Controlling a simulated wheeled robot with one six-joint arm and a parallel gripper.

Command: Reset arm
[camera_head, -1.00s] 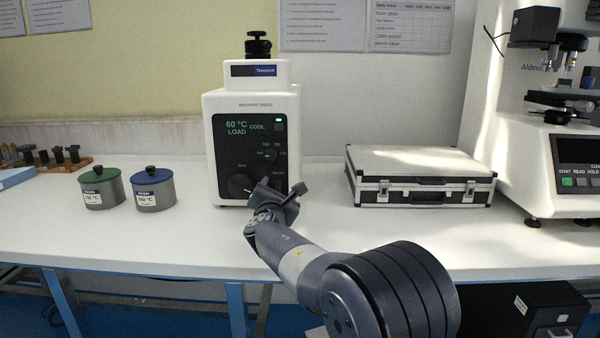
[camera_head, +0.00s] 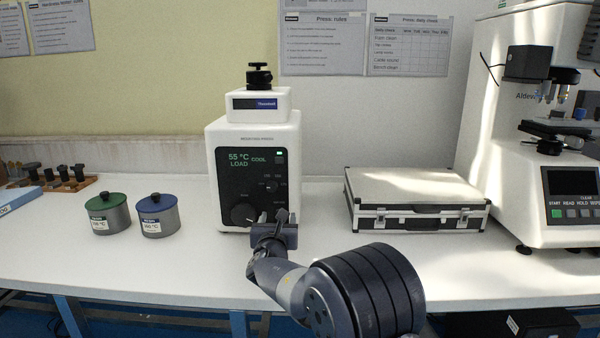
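My arm reaches up from the bottom of the head view, with my gripper (camera_head: 270,222) in front of the lower right part of the mounting press (camera_head: 253,150). The fingers point up and away from me, close to the dark control panel. I cannot tell whether they touch it. Nothing held shows in the gripper, and its opening is too small and angled to judge. A large dark knob (camera_head: 243,214) sits at the panel's lower left; my gripper covers the panel's lower right.
A green-lidded tin (camera_head: 108,214) and a blue-lidded tin (camera_head: 157,215) stand left of the press. A silver case (camera_head: 415,200) lies to the right. A hardness tester (camera_head: 540,130) stands at far right. The front of the white bench (camera_head: 150,270) is clear.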

